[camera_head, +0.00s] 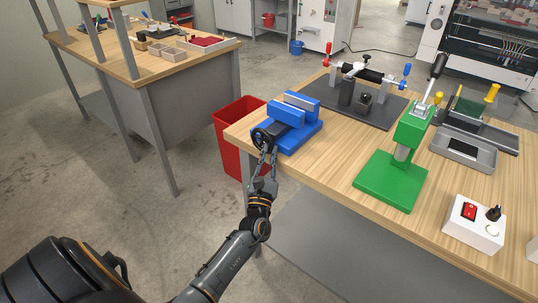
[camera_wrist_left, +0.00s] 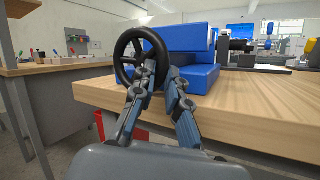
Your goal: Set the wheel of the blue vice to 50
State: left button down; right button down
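The blue vice (camera_head: 287,122) stands at the left corner of the wooden workbench. Its black handwheel (camera_head: 262,139) faces my left arm, and its blue body also shows in the left wrist view (camera_wrist_left: 200,72). My left gripper (camera_head: 268,153) is at the wheel. In the left wrist view the wheel (camera_wrist_left: 123,58) is upright, and the fingers (camera_wrist_left: 162,73) reach its lower right rim, one overlapping it and one just right of it. The fingers lean together with a narrow gap; whether they press on the rim is unclear. No scale or number is readable. My right gripper is out of view.
On the workbench (camera_head: 320,166) stand a green press (camera_head: 390,180), a dark fixture with red and blue knobs (camera_head: 368,104), a grey tray fixture (camera_head: 465,152) and a white switch box (camera_head: 473,225). A red bin (camera_head: 227,135) stands below the vice's corner.

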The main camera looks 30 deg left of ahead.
aim_at(266, 135)
pick_arm(q)
jog(key=shift+r, duration=0.1)
jog(key=shift+d+r+n+p, duration=0.1)
jog(key=shift+r+n+p, duration=0.1)
jog(key=shift+n+p, duration=0.35)
notch_tip(266, 135, up, 3)
jog(key=n+g+p, duration=0.2)
jog(key=n+p, duration=0.1)
jog(key=p, duration=0.2)
jog(key=n+g+p, duration=0.2)
jog(key=n+p, duration=0.1)
jog(key=p, duration=0.2)
jog(key=shift+d+r+n+g+p, duration=0.15)
jog(key=shift+n+g+p, duration=0.1)
jog(key=shift+g+p, duration=0.05)
jog(key=n+g+h+p, duration=0.1)
jog(key=p, duration=0.3)
jog(key=a+r+n+g+h+p, duration=0.1)
jog(key=n+p, duration=0.1)
jog(key=p, duration=0.3)
jog(key=r+n+g+h+p, duration=0.1)
jog(key=n+p, duration=0.1)
jog(key=p, duration=0.2)
jog(key=shift+a+p, duration=0.25)
jog(key=shift+p, duration=0.1)
jog(key=shift+a+n+h+p, duration=0.2)
jog(key=shift+n+h+p, duration=0.35)
jog(key=shift+p, duration=0.45)
jog(key=shift+f, duration=0.1)
